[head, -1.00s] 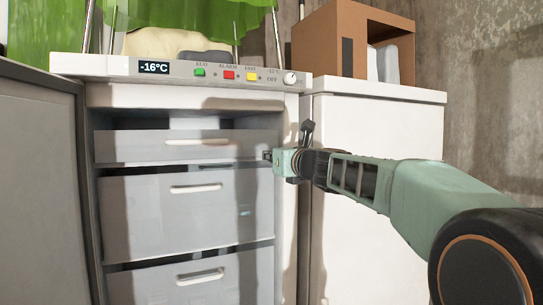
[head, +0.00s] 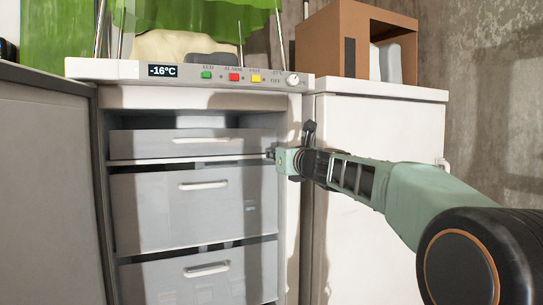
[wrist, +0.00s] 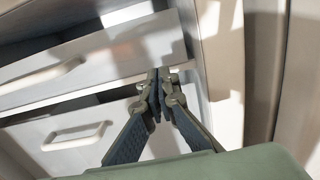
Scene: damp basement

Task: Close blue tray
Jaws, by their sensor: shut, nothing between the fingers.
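An open white freezer (head: 296,180) holds pale blue-grey trays in a stack. The top tray (head: 150,147) is shallow, with a dark gap above it. The middle tray (head: 150,215) and the bottom tray (head: 165,285) are deeper. Each has a white handle. All look much alike in colour, so I cannot tell which one is the blue tray. My gripper (head: 272,154) is shut and empty at the right end of the top tray. In the wrist view my gripper (wrist: 158,76) has its fingertips together near the tray fronts; contact is unclear.
The freezer door (head: 45,180) stands open at the left. A control panel (head: 190,73) reading -16°C runs above the trays. A white cabinet (head: 375,140) stands at the right with a brown box (head: 333,40) on top. Green cloth (head: 200,17) hangs above.

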